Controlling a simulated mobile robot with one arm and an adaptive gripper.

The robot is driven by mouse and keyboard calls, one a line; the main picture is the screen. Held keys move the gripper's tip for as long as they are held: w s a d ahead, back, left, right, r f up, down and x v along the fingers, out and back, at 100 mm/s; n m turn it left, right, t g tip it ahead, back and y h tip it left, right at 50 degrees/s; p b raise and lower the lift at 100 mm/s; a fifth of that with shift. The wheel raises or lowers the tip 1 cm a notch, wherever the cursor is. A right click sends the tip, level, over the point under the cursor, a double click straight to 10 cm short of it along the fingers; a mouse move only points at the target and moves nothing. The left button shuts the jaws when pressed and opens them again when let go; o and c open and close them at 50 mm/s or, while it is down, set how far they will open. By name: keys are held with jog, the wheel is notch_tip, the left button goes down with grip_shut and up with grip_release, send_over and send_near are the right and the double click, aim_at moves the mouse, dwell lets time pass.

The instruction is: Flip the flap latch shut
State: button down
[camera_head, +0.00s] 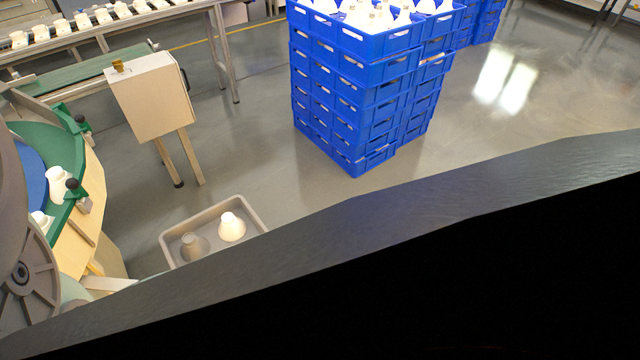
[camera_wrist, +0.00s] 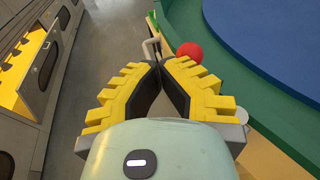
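In the wrist view my gripper (camera_wrist: 160,64) has its two yellow-and-black fingers drawn together at the tips, with nothing visible held between them. Just beyond the tips is a thin pale metal bar or hook (camera_wrist: 149,44). A red ball-shaped knob (camera_wrist: 189,51) is close by on the right, beside the green rim. I cannot tell for sure whether the bar or the red knob belongs to the flap latch, or how the flap stands. The gripper is not visible in the head view.
A green rim (camera_wrist: 258,88) and blue disc (camera_wrist: 275,35) lie right of the gripper. Blue crates (camera_head: 350,90) stand behind, and a box on legs (camera_head: 152,100) stands at left.

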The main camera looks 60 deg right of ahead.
jog(key=shift+w+f, duration=0.25)
dwell(0.5)
notch_tip(320, 180, up, 10)
jog(key=shift+s+a+r, duration=0.15)
jog(key=shift+s, duration=0.05)
dwell(0.9)
dwell(0.5)
